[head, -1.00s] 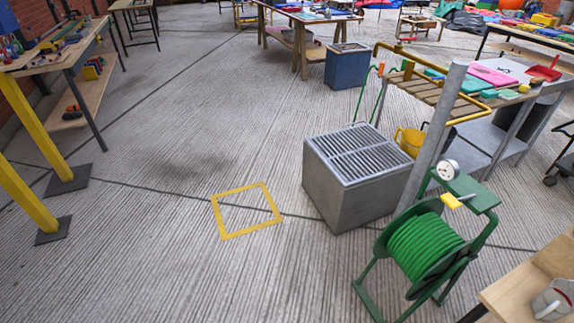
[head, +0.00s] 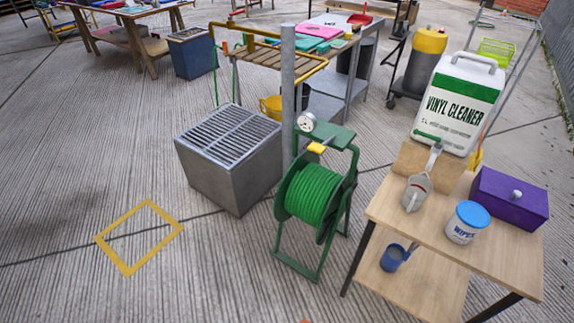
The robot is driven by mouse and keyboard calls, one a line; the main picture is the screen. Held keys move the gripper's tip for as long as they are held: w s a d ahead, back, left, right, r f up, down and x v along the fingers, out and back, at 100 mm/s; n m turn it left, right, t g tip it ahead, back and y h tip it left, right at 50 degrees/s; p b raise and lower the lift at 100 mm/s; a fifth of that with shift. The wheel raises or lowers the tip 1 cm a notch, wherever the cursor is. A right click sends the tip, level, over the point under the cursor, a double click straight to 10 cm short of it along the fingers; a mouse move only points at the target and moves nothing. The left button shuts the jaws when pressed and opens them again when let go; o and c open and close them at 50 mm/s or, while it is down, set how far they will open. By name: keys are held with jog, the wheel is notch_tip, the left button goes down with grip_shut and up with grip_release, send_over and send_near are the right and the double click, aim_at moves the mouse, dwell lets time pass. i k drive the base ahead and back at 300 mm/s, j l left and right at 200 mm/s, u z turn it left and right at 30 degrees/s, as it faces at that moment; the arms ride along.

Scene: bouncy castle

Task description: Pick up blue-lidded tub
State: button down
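The blue-lidded tub (head: 466,223) is a small white tub with a blue lid and the word WIPES on its side. It stands upright on the light wooden top of a small table (head: 505,262) at the lower right of the head view.
A grey scoop (head: 416,192), a purple box (head: 511,199) and a tall vinyl cleaner jug (head: 458,104) surround the tub. A green hose reel (head: 312,195) and a grey grated box (head: 229,165) stand left of the table.

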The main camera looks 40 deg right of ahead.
aim_at(469, 217)
jog(key=z, duration=1.4)
jog(key=k+l+u, duration=0.15)
jog(key=u, duration=0.3)
jog(key=k+l+u, duration=0.1)
jog(key=u, duration=0.35)
jog(key=k+u, duration=0.25)
jog(key=u, duration=0.15)
